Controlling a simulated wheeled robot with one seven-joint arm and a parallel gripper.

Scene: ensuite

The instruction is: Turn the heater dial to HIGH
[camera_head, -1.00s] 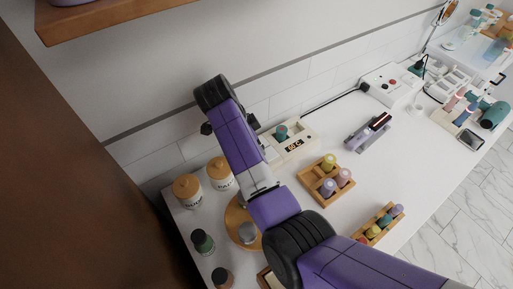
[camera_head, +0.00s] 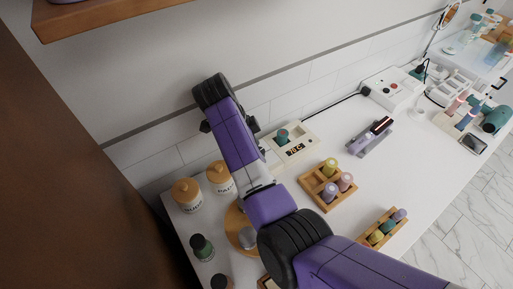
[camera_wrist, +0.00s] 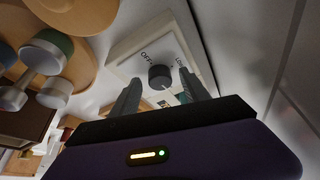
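The heater (camera_head: 296,140) is a cream box on the counter by the wall, with a teal pot (camera_head: 282,136) in its top and a lit display. My forearm covers its left part in the head view, so dial and gripper are hidden there. In the wrist view, the round dark dial (camera_wrist: 159,78) sits on the heater's cream panel (camera_wrist: 140,44). OFF is printed at its upper left and LOW at its upper right; I see no HIGH mark. My gripper (camera_wrist: 159,84) is open, one finger on each side of the dial. Finger contact cannot be told.
Two wooden-lidded jars (camera_head: 187,195) and a dark green-capped bottle (camera_head: 202,246) stand at the left. A wooden rack of small bottles (camera_head: 327,184) is right of my arm. A purple tool (camera_head: 369,137) lies farther right. A wooden shelf (camera_head: 105,14) hangs above.

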